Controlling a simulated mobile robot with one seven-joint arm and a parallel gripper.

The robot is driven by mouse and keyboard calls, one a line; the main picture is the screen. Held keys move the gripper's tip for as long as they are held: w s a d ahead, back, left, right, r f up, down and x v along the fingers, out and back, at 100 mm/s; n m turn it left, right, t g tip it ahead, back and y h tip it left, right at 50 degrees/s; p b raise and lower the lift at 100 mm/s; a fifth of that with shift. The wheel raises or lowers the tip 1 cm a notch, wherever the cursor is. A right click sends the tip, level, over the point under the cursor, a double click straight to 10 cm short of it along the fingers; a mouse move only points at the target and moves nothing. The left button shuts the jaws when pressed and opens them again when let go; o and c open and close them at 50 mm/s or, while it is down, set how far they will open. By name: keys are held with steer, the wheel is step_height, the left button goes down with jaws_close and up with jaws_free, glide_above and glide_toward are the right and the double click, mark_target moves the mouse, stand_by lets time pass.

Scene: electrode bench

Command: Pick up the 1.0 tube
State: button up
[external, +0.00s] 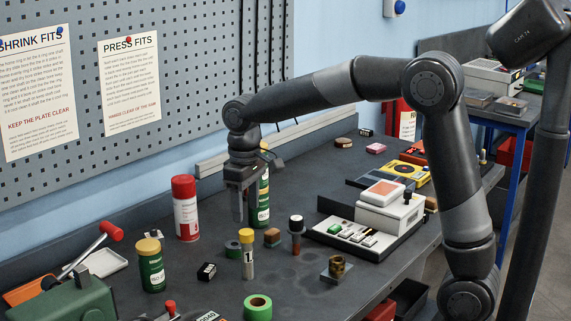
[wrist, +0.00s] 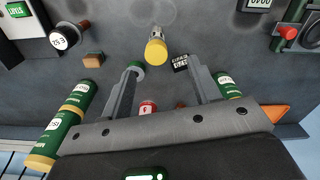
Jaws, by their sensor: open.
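The 1.0 tube (external: 247,266) is a slim, pale grey cylinder with a yellow cap and a white label reading "1.", the rest of which I cannot make out. It stands upright on the dark bench. In the wrist view its yellow cap (wrist: 156,51) shows near the upper middle, beyond my fingertips. My gripper (external: 238,217) points down above the bench, behind and above the tube in the external view. In the wrist view my gripper (wrist: 165,76) has its two fingers spread apart with nothing held between them.
Close to the tube are a green-sided roll (external: 233,249), a brown block (external: 272,238), a black-topped piece (external: 297,230) and a small black labelled block (external: 206,272). Green yellow-capped canisters (external: 151,268) and a red can (external: 186,210) stand taller. A green tape roll (external: 258,307) lies in front.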

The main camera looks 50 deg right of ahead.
mark_target(246, 234)
step_height(246, 234, down, 5)
steer(key=shift+w+f, duration=0.15)
steer(key=shift+f, duration=0.05)
steer(key=shift+w+d+f, duration=0.15)
steer(key=shift+f, duration=1.25)
steer(key=shift+w+d+f, duration=0.1)
steer(key=shift+d+f, duration=0.05)
steer(key=shift+f, duration=1.2)
steer(key=c, duration=1.2)
steer(key=shift+r, duration=0.1)
